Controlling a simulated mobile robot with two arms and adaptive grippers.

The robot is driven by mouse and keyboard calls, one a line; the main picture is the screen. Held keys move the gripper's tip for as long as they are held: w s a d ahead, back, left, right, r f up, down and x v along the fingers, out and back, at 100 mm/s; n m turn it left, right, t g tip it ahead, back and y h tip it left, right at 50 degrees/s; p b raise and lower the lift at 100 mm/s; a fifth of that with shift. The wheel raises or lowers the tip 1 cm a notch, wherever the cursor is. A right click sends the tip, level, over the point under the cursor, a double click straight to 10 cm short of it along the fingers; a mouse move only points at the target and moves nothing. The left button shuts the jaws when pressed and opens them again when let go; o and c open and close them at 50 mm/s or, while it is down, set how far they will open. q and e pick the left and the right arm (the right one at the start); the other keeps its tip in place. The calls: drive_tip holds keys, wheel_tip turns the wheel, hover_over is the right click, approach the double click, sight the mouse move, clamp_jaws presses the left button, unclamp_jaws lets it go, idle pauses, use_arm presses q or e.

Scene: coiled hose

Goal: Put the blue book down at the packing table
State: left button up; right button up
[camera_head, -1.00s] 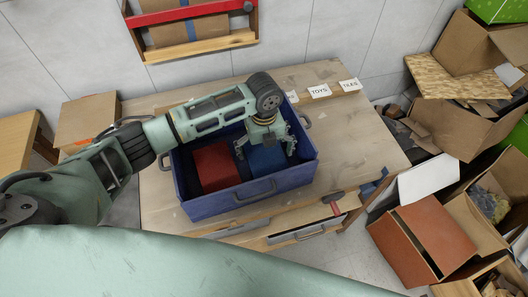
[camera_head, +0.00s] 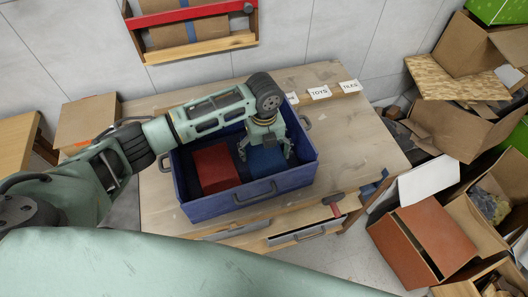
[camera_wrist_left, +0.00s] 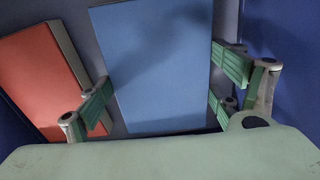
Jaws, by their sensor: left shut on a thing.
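The blue book (camera_head: 268,161) lies inside the blue crate (camera_head: 236,203) on the packing table (camera_head: 345,150), on the crate's right side. My left gripper (camera_head: 264,152) reaches down into the crate from above and is shut on the book. In the left wrist view the blue book (camera_wrist_left: 160,70) sits between the green finger pads, which meet its two side edges. A red book (camera_head: 215,167) lies beside it on the left, apart from it; it also shows in the left wrist view (camera_wrist_left: 42,80). My right gripper is not in view.
Signs (camera_head: 320,92) reading TOYS and TILES stand at the table's back edge. A red-handled hammer (camera_head: 335,204) lies by the open front drawer (camera_head: 300,235). Cardboard boxes (camera_head: 425,240) crowd the floor at right. The table's right part is bare.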

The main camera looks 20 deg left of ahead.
use_arm(q)
wheel_tip(320, 180, up, 9)
drive_tip(key=shift+b, duration=0.7)
wheel_tip(320, 180, up, 2)
drive_tip(key=p, duration=0.2)
wheel_tip(320, 180, up, 5)
drive_tip(key=p, duration=0.6)
hover_over(264, 152)
drive_tip(key=shift+f+b, duration=0.1)
drive_tip(key=shift+b, duration=0.2)
